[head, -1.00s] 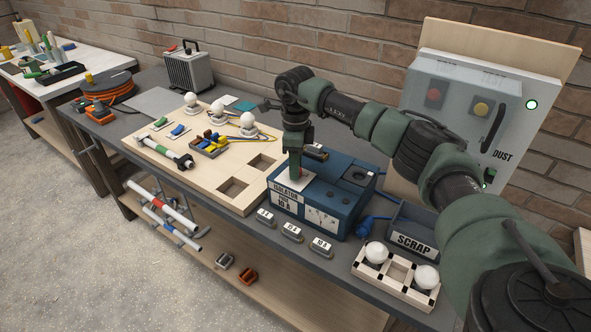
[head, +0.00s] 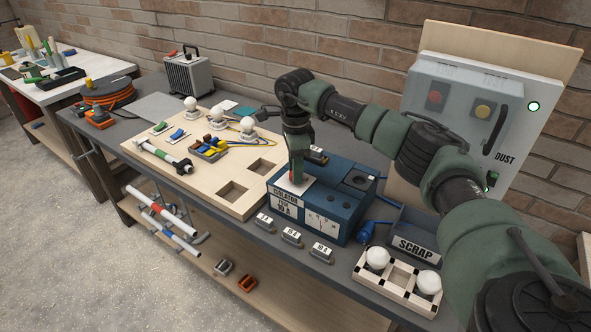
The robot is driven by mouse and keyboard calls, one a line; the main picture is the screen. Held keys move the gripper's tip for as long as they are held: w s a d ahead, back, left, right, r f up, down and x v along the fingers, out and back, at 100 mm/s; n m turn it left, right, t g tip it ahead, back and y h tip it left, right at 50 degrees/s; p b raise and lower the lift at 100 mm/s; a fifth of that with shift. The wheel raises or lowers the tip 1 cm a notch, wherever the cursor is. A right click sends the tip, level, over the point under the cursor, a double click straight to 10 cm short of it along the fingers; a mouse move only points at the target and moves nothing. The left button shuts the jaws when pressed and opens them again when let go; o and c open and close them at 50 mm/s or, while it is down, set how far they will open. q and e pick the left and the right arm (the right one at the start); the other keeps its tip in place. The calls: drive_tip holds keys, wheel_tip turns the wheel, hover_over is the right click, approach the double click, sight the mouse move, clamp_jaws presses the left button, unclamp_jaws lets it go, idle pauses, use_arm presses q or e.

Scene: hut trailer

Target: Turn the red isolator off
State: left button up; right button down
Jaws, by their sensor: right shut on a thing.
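The blue isolator box (head: 340,205) stands on the grey bench, with an "ISOLATOR 10 A" label and a white dial on its front. A pale plate on its top left carries the red isolator handle (head: 297,179), of which only a little red shows. My right gripper (head: 296,174) points down over this plate and is shut on the red handle. The fingers hide most of the handle, so I cannot tell its exact angle. My left gripper is not in view.
Several small labelled blocks (head: 291,236) line the bench's front edge. A scrap bin (head: 417,247) and a wooden tray with white bulbs (head: 396,287) stand right of the box. A wooden board (head: 225,205) lies to its left. A grey dust panel (head: 462,125) stands behind.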

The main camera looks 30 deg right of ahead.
drive_tip(key=shift+r, duration=0.15)
drive_tip(key=c, duration=1)
unclamp_jaws()
drive_tip(key=shift+c, duration=0.2)
drive_tip(key=shift+r, duration=0.35)
wheel_tip(320, 180, up, 7)
drive_tip(key=shift+r+b, duration=0.1)
drive_tip(key=shift+b, duration=0.95)
